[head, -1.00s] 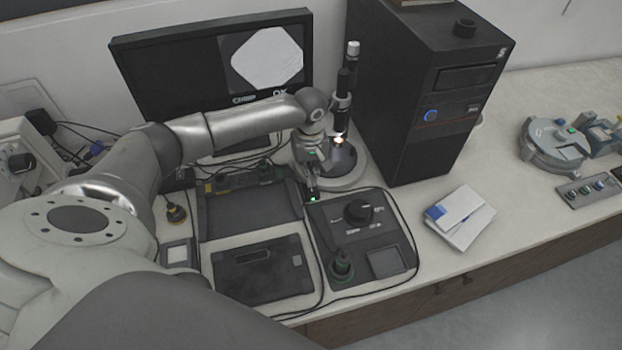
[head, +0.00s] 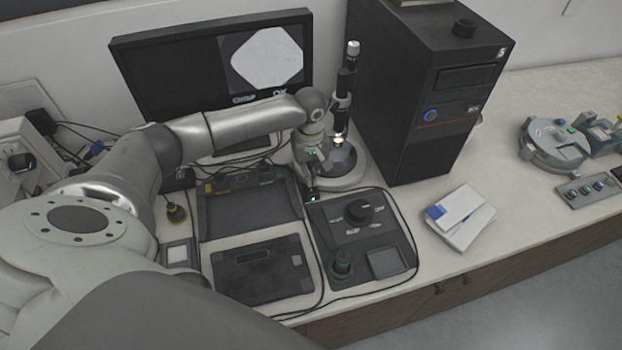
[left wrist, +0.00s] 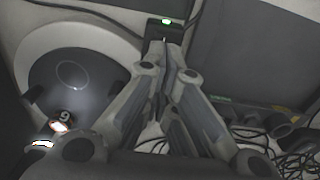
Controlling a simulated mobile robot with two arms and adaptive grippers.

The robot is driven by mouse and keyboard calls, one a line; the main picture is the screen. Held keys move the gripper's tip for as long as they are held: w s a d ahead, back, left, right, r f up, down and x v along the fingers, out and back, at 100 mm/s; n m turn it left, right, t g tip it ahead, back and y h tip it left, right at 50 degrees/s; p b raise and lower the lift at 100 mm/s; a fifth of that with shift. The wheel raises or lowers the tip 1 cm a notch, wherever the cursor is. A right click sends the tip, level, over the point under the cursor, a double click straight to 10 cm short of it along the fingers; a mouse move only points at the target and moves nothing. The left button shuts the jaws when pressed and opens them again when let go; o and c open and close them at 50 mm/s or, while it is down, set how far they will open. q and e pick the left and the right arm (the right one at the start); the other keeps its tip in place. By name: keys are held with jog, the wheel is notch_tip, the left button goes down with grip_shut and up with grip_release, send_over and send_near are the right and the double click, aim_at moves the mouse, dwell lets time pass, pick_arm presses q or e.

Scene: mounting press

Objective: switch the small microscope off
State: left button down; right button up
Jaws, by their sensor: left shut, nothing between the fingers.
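The small microscope (head: 343,98) stands upright between the monitor and the black tower, its lamp lit above a round dark stage on a white base (head: 352,179). The stage (left wrist: 72,82) also shows in the left wrist view. A small dark switch box with a lit green light (head: 313,199) lies in front of the base; it also shows in the left wrist view (left wrist: 166,21). My left gripper (head: 312,187) is shut and empty, its fingertips (left wrist: 165,50) pointing at the box's near side. I cannot tell whether they touch it. My right gripper is out of view.
The monitor (head: 170,75) stands behind my left arm, and the black tower (head: 395,120) rises right of the microscope. A control panel with a knob (head: 358,211) and a dark tray (head: 250,215) lie in front. Cables run around them. White boxes (head: 460,216) lie right.

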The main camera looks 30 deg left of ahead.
pick_arm(q)
jog(key=shift+f, duration=0.6)
dwell(0.3)
jog(key=shift+s+f+b, duration=0.1)
jog(key=shift+f+b, duration=0.2)
jog(key=shift+f, duration=0.35)
dwell(0.4)
jog(key=shift+r+p, duration=0.75)
jog(key=shift+p, duration=0.25)
notch_tip(320, 180, up, 6)
jog(key=p, duration=0.7)
jog(key=shift+f, duration=0.15)
jog(key=shift+f, duration=0.1)
